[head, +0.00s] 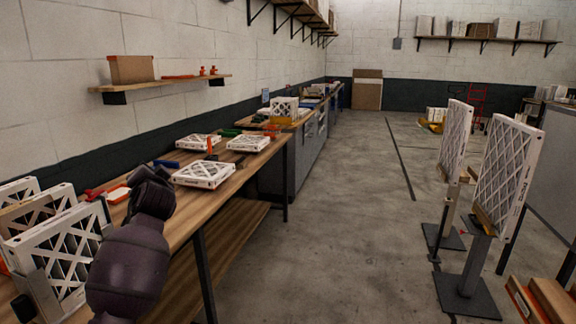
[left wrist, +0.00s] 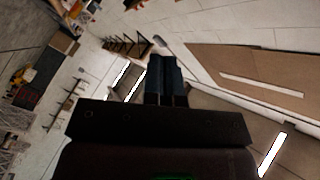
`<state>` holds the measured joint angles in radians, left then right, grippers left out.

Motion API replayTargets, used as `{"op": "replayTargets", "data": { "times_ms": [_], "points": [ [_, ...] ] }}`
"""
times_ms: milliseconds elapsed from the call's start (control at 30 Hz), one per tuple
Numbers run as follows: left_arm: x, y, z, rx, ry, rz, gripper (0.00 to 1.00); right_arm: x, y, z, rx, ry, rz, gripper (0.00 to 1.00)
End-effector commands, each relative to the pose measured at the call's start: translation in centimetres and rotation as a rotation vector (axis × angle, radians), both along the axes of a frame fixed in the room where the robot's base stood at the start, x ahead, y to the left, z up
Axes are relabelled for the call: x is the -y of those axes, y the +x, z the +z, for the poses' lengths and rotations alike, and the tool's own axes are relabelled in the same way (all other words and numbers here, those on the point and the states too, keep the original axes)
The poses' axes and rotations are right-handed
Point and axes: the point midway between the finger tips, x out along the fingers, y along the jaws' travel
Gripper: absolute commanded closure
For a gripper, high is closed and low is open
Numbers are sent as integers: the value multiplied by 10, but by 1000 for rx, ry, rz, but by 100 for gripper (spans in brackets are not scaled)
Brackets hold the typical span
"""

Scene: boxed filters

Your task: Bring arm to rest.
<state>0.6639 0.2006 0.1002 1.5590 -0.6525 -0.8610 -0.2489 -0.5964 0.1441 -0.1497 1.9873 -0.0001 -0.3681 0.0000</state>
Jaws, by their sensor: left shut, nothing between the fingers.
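My left arm comes in at the lower left of the head view, beside the workbench (head: 232,182), and its dark wrist is raised near the bench edge. My left gripper shows in the left wrist view (left wrist: 167,80), with its two dark fingers together and nothing between them. The wrist camera is tilted and looks at walls, shelves and ceiling lights. In the head view the left fingers are hidden behind the wrist. My right gripper is in neither view.
Boxed filters (head: 204,174) lie flat on the bench, and more stand upright in a rack (head: 62,250) at the left. Two stands on the right hold upright filters (head: 508,170). The concrete floor (head: 345,210) between them is clear. A wall shelf (head: 160,83) hangs above the bench.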

Motion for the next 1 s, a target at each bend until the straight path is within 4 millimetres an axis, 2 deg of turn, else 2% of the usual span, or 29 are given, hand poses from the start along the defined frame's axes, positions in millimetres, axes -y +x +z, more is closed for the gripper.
{"op": "replayTargets", "data": {
  "times_ms": [167, 367, 667, 867, 1000],
  "points": [
    [26, -17, -36, 74, -120, -162, 100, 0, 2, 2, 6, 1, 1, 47],
    [51, -54, -95, 109, -281, -318, 100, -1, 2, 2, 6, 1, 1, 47],
    [76, -143, -198, 89, -554, -453, 100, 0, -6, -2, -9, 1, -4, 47],
    [83, -213, -260, 30, -701, -460, 100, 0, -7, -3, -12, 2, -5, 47],
    [84, -267, -303, -36, -778, -429, 100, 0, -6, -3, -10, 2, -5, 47]
  ]
}}
